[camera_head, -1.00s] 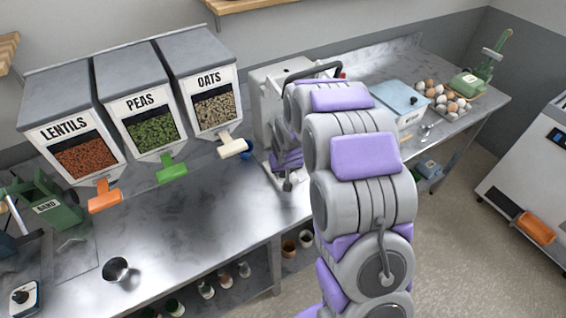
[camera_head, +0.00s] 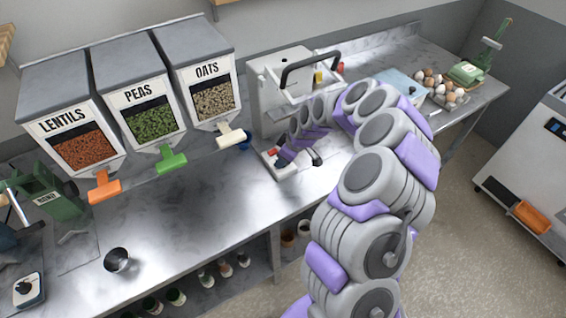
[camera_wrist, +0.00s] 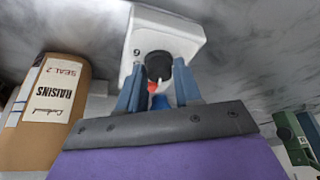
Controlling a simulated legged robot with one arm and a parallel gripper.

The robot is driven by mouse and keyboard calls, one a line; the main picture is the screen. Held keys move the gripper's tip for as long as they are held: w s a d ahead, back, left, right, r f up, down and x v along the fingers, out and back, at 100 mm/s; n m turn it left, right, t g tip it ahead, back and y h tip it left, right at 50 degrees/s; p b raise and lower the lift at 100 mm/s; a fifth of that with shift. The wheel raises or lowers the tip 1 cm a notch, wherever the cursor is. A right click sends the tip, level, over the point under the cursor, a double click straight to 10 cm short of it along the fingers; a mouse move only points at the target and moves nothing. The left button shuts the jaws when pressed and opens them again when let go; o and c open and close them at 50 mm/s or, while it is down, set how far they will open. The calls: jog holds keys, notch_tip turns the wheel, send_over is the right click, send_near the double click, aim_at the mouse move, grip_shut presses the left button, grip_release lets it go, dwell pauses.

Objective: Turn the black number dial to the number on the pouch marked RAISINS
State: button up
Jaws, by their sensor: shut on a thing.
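The black number dial (camera_wrist: 158,66) sits on a white housing (camera_wrist: 176,32) in the wrist view, with a white pointer mark and a red part below it. One digit, looking like a 6 or a 9, shows left of the dial. My gripper (camera_wrist: 158,82) has its blue fingers on both sides of the dial and is shut on it. The brown pouch (camera_wrist: 20,150) stands to the left, its RAISINS label (camera_wrist: 53,92) upside down. It reads SEAL with a small digit, perhaps 2. In the head view my gripper (camera_head: 281,160) is low at the white machine.
The white machine (camera_head: 262,95) with a black handle stands on the steel counter (camera_head: 190,225). A blue box and an egg tray are at the right.

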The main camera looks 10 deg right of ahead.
jog(key=shift+w+n+b, duration=0.1)
jog(key=shift+n+b, duration=0.9)
jog(key=shift+b, duration=0.1)
jog(key=shift+g+y, duration=0.3)
jog(key=o, duration=1)
jog(key=p+v, duration=0.1)
jog(key=v, duration=0.6)
jog(key=shift+r, duration=0.2)
jog(key=shift+d, duration=0.1)
